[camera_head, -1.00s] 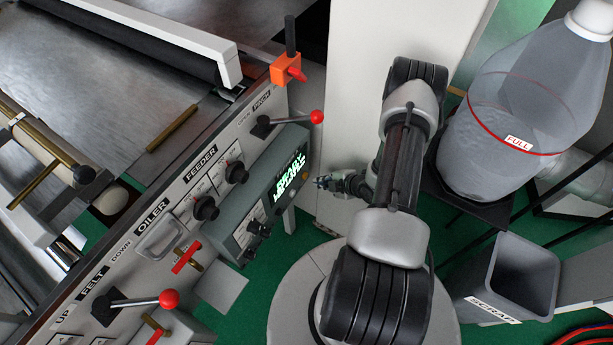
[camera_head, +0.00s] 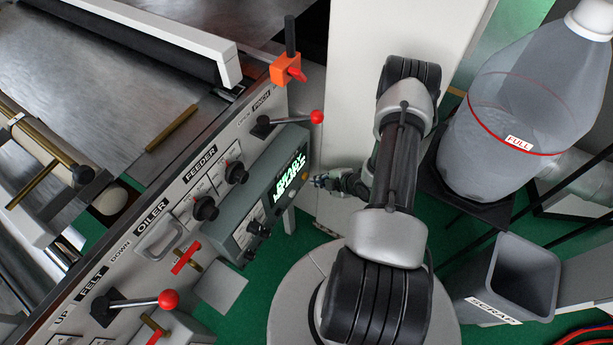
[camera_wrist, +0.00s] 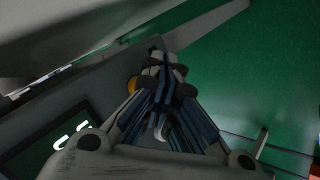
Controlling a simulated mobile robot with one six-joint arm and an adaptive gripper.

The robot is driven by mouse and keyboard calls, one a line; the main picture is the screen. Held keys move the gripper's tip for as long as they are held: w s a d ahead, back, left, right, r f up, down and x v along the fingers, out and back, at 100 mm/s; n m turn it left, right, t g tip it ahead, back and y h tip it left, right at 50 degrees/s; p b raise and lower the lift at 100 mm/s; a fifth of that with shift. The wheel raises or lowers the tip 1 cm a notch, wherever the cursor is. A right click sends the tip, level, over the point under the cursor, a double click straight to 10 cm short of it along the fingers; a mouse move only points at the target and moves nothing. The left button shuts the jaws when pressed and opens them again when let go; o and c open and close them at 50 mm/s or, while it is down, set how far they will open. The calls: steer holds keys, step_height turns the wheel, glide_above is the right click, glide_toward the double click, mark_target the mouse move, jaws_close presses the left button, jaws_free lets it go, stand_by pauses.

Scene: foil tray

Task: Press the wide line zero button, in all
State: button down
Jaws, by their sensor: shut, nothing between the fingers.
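The grey-green control box (camera_head: 262,200) with a lit green display (camera_head: 291,175) is mounted on the machine's side panel. In the wrist view the display (camera_wrist: 62,140) shows at the lower left, mostly cut off. A round orange-yellow button (camera_wrist: 132,85) sits on the box face beside my fingers and is partly covered by them. I cannot read any label for the wide line zero button. My gripper (camera_head: 317,181) is shut and empty, close to the box's right end. In the wrist view its fingertips (camera_wrist: 164,63) are just right of the orange-yellow button; contact is unclear.
A red-knobbed lever (camera_head: 316,117) stands above the box, and an orange clamp (camera_head: 286,70) sits at the panel's corner. Black knobs (camera_head: 237,174) line the panel. A large bottle (camera_head: 520,125) and a scrap bin (camera_head: 520,270) stand at the right.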

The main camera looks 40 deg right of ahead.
steer(key=shift+w, duration=0.1)
stand_by(0.6)
steer(key=shift+w+a, duration=0.2)
steer(key=shift+w, duration=0.1)
steer(key=shift+w+a+b, duration=0.15)
steer(key=shift+w+b, duration=0.15)
steer(key=shift+w, duration=0.1)
stand_by(0.8)
steer(key=shift+s, duration=0.1)
steer(key=shift+s+d, duration=0.3)
steer(key=shift+s, duration=0.4)
steer(key=s, duration=0.1)
steer(key=s+d, duration=0.1)
steer(key=s, duration=0.1)
steer(key=s+d, duration=0.1)
steer(key=shift+s, duration=0.3)
stand_by(0.8)
